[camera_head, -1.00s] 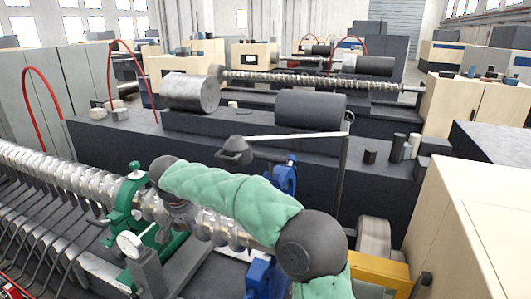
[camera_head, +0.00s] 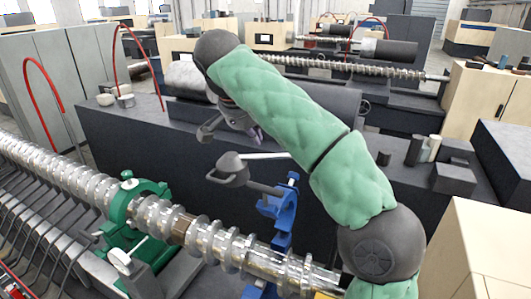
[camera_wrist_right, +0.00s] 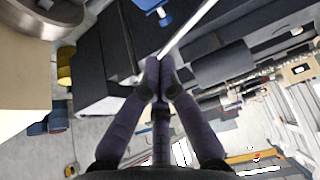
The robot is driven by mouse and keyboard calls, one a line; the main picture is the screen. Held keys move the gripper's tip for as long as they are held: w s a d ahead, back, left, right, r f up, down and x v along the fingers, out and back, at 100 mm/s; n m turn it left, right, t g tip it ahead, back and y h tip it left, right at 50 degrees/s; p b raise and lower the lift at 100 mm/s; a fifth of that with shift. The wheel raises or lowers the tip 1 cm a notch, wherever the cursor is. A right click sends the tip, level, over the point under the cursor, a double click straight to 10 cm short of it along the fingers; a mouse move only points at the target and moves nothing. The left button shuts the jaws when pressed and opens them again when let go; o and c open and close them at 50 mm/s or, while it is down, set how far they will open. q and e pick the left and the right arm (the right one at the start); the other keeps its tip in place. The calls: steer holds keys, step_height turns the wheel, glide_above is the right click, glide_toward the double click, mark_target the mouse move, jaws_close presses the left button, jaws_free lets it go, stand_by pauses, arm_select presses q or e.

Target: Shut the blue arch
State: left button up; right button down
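The blue arch (camera_head: 277,209) stands by the long metal screw (camera_head: 205,239) in the head view. Its upper half is swung up behind the screw, not over it, and a blue lower part shows in front. My right gripper (camera_head: 256,136) is above and behind the blue arch, largely hidden by my padded green arm. A blue piece, apparently part of the arch, shows at that view's top edge. My left gripper is out of view.
A dark bench (camera_head: 130,140) runs behind. A beige cabinet (camera_head: 470,245) stands at right.

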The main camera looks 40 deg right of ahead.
steer(key=shift+w+d+f, duration=0.1)
steer(key=shift+d+f, duration=0.1)
steer(key=shift+f, duration=1.65)
steer(key=shift+w+d+f, duration=0.1)
steer(key=shift+d+f, duration=0.15)
steer(key=shift+f, duration=1.55)
steer(key=shift+w+d+f, duration=0.1)
steer(key=shift+d+f, duration=0.1)
steer(key=shift+f, duration=1.65)
